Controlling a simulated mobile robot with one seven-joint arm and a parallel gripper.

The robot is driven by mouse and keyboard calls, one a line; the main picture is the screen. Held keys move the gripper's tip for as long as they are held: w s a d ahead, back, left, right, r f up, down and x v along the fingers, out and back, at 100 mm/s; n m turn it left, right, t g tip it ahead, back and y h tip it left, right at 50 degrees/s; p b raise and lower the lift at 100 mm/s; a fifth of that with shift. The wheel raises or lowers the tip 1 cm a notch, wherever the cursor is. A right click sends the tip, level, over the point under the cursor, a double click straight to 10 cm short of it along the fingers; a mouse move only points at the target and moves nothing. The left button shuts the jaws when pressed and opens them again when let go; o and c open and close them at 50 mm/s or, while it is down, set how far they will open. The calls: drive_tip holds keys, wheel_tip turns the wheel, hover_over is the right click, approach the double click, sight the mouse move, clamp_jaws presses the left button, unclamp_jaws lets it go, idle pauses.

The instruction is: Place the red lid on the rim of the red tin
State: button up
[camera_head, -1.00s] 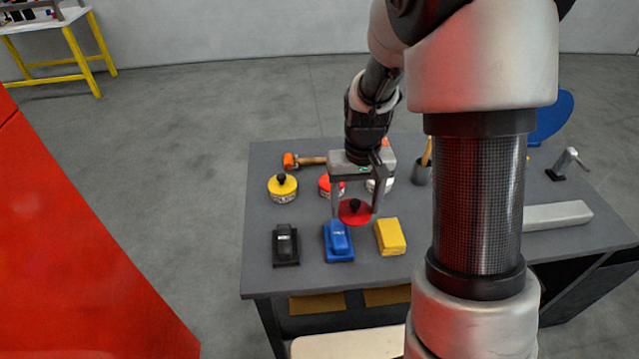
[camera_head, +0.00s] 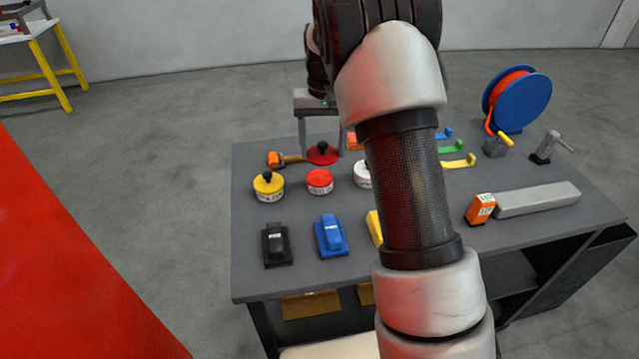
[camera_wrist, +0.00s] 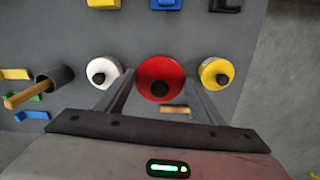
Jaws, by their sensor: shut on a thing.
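The red lid (camera_head: 322,155), a disc with a black knob, is held level between the two fingers of my gripper (camera_head: 322,150). The fingers are at its opposite edges. The red tin (camera_head: 319,183), with a pale labelled side, stands on the table between the yellow-lidded tin and the white tin. In the head view the lid shows just above and behind the tin, with a gap. In the wrist view the lid (camera_wrist: 158,68) hides the red tin and lies in line with its neighbours, so it appears raised over the tin.
The yellow-lidded tin (camera_head: 268,187) and the white tin (camera_head: 362,175) stand close on either side. A hammer (camera_head: 285,159) lies behind. Black (camera_head: 276,245) and blue (camera_head: 330,237) blocks stand in front. My arm hides part of the table's middle.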

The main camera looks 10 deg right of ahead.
sight(320, 179)
drive_tip(key=shift+w+a+r, duration=0.1)
drive_tip(key=shift+w+r, duration=0.15)
drive_tip(key=shift+w, duration=0.75)
drive_tip(key=shift+w+f+b, duration=0.15)
drive_tip(key=shift+f+b, duration=0.05)
drive_tip(key=shift+b, duration=0.1)
wheel_tip(320, 179, down, 9)
drive_tip(key=shift+f, duration=0.1)
drive_tip(key=shift+f, duration=0.2)
drive_tip(key=o, duration=1)
drive_tip(key=shift+o, duration=0.2)
drive_tip(key=shift+r, duration=0.1)
